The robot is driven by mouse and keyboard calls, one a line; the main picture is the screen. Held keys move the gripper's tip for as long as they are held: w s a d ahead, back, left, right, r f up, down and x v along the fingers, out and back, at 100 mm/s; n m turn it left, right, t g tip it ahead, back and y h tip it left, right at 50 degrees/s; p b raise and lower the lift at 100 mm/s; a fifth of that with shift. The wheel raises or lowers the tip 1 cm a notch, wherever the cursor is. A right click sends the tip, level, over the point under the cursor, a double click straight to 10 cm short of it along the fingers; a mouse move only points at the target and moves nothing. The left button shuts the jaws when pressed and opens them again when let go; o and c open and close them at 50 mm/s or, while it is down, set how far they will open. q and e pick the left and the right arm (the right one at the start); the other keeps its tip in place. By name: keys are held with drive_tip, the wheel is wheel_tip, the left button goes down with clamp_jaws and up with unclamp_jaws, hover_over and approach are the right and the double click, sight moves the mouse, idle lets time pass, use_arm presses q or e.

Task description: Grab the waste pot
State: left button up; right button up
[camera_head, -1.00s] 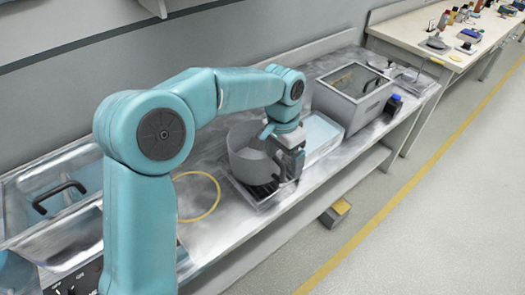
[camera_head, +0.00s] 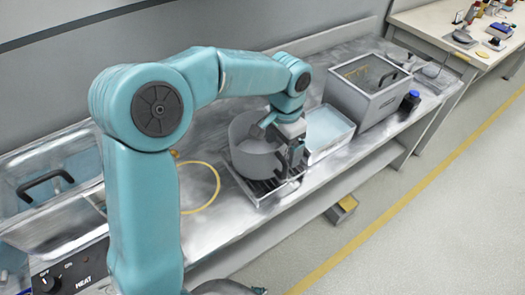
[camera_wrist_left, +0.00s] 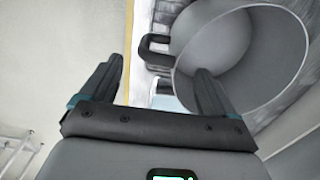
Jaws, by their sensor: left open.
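The waste pot looks to be the round grey open pot (camera_head: 255,158) standing on a dark slatted rack in the head view. My left gripper (camera_head: 291,160) is at the pot's right side, pointing down, with its fingertips partly hidden. In the left wrist view its two fingers (camera_wrist_left: 158,78) are spread wide. There the pot (camera_wrist_left: 285,55) fills the upper right, and its dark looped handle (camera_wrist_left: 152,52) shows beyond and between the fingertips. The right-hand finger overlaps the pot's rim in the picture. I cannot tell whether it touches. My right gripper is out of view.
The rack tray (camera_head: 250,195) sits on a metal bench. A pale shallow tray (camera_head: 328,132) and a grey lidded box (camera_head: 372,105) stand to the right, with a dark blue-capped bottle (camera_head: 410,101). A yellow ring (camera_head: 217,188) lies to the left, near a metal basin (camera_head: 60,235).

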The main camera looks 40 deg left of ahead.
sight(281, 156)
use_arm(q)
drive_tip(key=f, duration=0.5)
drive_tip(key=shift+s+d+f, duration=0.1)
drive_tip(key=shift+s, duration=0.25)
drive_tip(key=shift+f, duration=0.5)
drive_tip(key=shift+c, duration=0.3)
drive_tip(key=shift+w+r, duration=0.1)
drive_tip(key=c, duration=1.4)
